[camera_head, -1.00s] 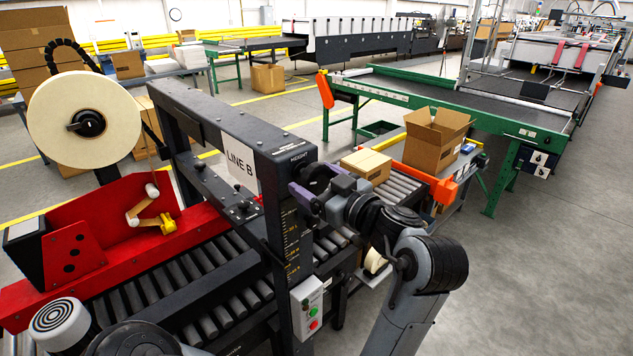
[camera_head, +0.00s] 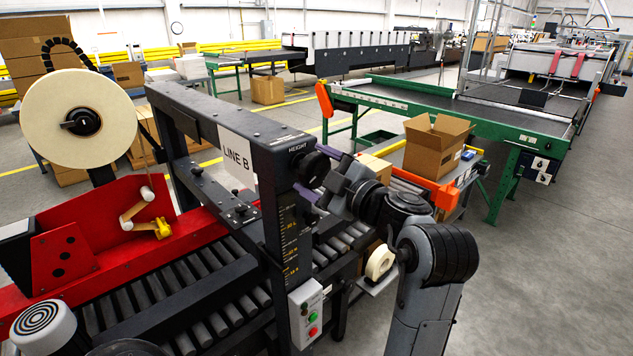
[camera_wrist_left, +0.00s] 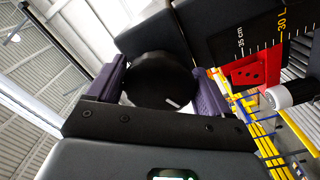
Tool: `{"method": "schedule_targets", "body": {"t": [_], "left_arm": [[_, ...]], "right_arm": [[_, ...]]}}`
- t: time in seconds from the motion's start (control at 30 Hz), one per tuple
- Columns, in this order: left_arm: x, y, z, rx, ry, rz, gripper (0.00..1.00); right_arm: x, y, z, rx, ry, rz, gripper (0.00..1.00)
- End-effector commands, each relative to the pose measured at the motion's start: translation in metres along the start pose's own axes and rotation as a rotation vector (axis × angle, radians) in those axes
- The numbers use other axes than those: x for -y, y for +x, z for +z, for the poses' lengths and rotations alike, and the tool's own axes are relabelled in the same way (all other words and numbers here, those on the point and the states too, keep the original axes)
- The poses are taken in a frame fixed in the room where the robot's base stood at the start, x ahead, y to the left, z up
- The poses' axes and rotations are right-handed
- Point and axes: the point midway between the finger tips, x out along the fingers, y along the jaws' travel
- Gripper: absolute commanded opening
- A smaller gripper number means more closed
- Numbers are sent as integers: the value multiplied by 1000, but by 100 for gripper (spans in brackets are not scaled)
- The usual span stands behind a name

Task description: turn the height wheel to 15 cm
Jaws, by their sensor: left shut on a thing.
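The height wheel (camera_head: 314,164) is a black round knob under the word HEIGHT on the end of the black frame. My left gripper (camera_head: 319,175) has its purple fingers on both sides of the wheel and is shut on it. In the left wrist view the wheel (camera_wrist_left: 155,78) fills the space between the fingers, with a short white mark low on its face. The height scale (camera_head: 288,246) has yellow marks down the frame's post. It also shows in the left wrist view (camera_wrist_left: 262,42), where 35 cm and 30 are legible. I cannot read the present setting. My right gripper is out of view.
A control box (camera_head: 308,313) with green and red buttons sits low on the post. A red tape unit (camera_head: 100,235) with a large tape roll (camera_head: 80,118) stands left. Rollers (camera_head: 185,290) run below the frame. An open carton (camera_head: 436,146) stands behind my arm.

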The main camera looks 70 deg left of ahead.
Motion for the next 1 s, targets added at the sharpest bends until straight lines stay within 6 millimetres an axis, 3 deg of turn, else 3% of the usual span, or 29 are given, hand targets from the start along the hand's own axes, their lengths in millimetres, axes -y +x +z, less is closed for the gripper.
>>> {"method": "schedule_targets", "body": {"t": [1.0], "left_arm": [[-2, 0, 0, -25, -966, 2, 50]], "right_arm": [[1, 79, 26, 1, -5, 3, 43]]}}
